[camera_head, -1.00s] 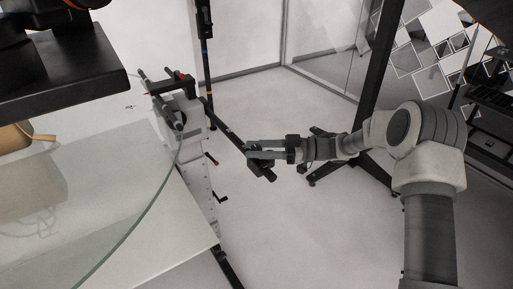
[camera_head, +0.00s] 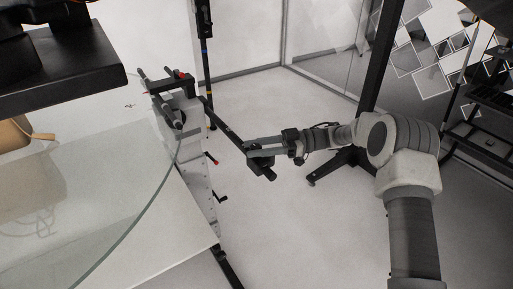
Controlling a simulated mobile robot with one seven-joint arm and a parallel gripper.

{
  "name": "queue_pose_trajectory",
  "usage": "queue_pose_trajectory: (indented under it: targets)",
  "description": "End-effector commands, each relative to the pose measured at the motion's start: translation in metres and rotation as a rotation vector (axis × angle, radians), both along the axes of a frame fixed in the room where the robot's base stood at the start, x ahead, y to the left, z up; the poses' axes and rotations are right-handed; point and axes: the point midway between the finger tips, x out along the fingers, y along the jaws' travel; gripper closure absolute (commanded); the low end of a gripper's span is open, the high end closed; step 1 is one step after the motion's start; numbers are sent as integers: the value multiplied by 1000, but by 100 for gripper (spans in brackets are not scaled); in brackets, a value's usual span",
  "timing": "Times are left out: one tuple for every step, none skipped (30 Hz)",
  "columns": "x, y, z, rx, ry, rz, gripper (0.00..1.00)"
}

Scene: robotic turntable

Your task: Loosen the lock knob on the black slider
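A black clamp-like block (camera_head: 170,84) sits on two short rods at the top of the white stand, left of centre; it may be the black slider. A small red-tipped part (camera_head: 178,73) shows on it, but I cannot tell whether this is the lock knob. A long black bar (camera_head: 226,127) slopes down to the right from the stand and ends in a black block (camera_head: 262,168). My gripper (camera_head: 248,148) points left near this lower end, its two fingers apart with a gap between them. Whether they touch the bar is unclear.
A round glass top (camera_head: 110,200) over a white table fills the lower left. Small red-tipped (camera_head: 212,160) and black (camera_head: 221,198) handles stick out from the stand's side. A black post (camera_head: 378,70) stands behind my arm. The grey floor below my gripper is clear.

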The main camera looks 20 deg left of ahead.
Motion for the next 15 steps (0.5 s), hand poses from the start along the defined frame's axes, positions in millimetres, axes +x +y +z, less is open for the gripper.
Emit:
queue_pose_trajectory:
  targets:
    - [-1, 2, 3, 7, 0, 4, 51]
    - [-1, 2, 3, 6, 0, 4, 46]
    - [-1, 2, 2, 6, 0, 4, 39]
    - [-1, 2, 2, 4, 0, 4, 33]
    - [-1, 1, 2, 4, 0, 3, 28]
    - [-1, 1, 2, 4, 0, 3, 28]
    - [-1, 1, 2, 4, 0, 2, 28]
    - [-1, 1, 1, 4, 0, 2, 28]
    - [-1, 1, 1, 3, 1, 2, 28]
    - [-1, 1, 1, 3, 1, 2, 28]
    - [-1, 1, 1, 3, 1, 2, 28]
    - [-1, 1, 1, 2, 0, 1, 28]
    - [0, 0, 1, 2, 0, 1, 28]
    - [0, 0, 1, 2, 0, 1, 28]
    - [1, -2, 1, 2, 0, 0, 28]
